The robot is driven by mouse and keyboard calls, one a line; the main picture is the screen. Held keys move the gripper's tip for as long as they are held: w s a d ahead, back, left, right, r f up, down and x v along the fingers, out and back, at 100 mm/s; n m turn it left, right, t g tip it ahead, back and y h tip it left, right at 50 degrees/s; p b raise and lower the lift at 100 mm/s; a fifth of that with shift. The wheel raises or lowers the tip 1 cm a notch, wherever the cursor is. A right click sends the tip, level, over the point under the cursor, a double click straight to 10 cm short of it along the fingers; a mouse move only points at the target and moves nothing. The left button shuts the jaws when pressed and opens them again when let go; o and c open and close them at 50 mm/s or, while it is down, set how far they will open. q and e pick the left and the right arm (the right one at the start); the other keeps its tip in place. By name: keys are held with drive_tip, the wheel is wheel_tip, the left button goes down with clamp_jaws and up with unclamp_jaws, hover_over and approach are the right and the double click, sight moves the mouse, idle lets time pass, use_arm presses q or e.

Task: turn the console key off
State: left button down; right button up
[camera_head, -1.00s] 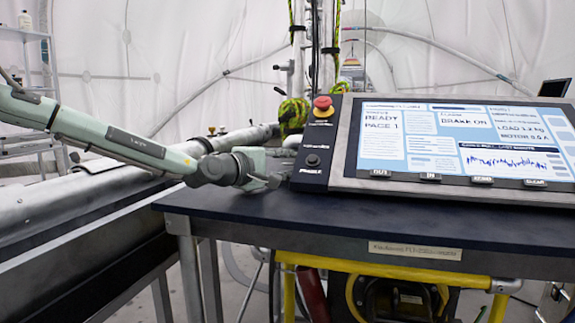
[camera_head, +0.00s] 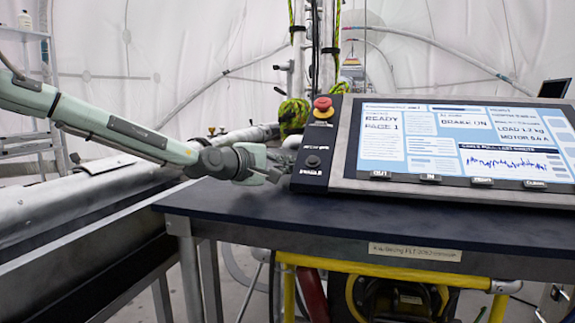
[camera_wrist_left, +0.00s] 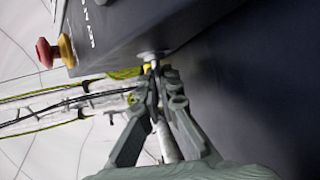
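The console (camera_head: 335,180) stands on the dark table, with a slanted screen and a control strip at its left. My left gripper (camera_head: 280,171) is at the lower left edge of this strip. In the left wrist view its fingers (camera_wrist_left: 160,80) come close together at a small round silver key lock (camera_wrist_left: 152,55) on the dark console face. The fingers appear shut on the console key, which they mostly hide; its angle cannot be read. A dark round knob (camera_head: 312,161) sits on the strip just right of the gripper. My right gripper is not in view.
A red emergency stop button (camera_head: 322,104) on a yellow base is at the strip's top, and also shows in the left wrist view (camera_wrist_left: 45,53). The dark table (camera_head: 300,220) is clear before the console. A yellow-green strap (camera_head: 293,115) hangs behind.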

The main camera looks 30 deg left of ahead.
use_arm(q)
drive_tip(key=n+g+p, duration=0.1)
drive_tip(key=g, duration=0.2)
drive_tip(key=shift+r, duration=0.15)
drive_tip(key=shift+n+g+p, duration=0.4)
drive_tip(key=shift+g+p, duration=0.65)
drive_tip(key=shift+g, duration=0.35)
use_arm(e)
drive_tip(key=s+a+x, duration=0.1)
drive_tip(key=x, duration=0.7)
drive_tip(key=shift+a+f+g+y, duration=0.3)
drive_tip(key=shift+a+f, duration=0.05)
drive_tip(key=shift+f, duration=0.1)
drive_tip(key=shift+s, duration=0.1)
use_arm(q)
drive_tip(key=c, duration=1.8)
unclamp_jaws()
drive_tip(key=shift+o, duration=0.2)
drive_tip(key=shift+v, duration=3.95)
drive_tip(key=shift+a, duration=0.15)
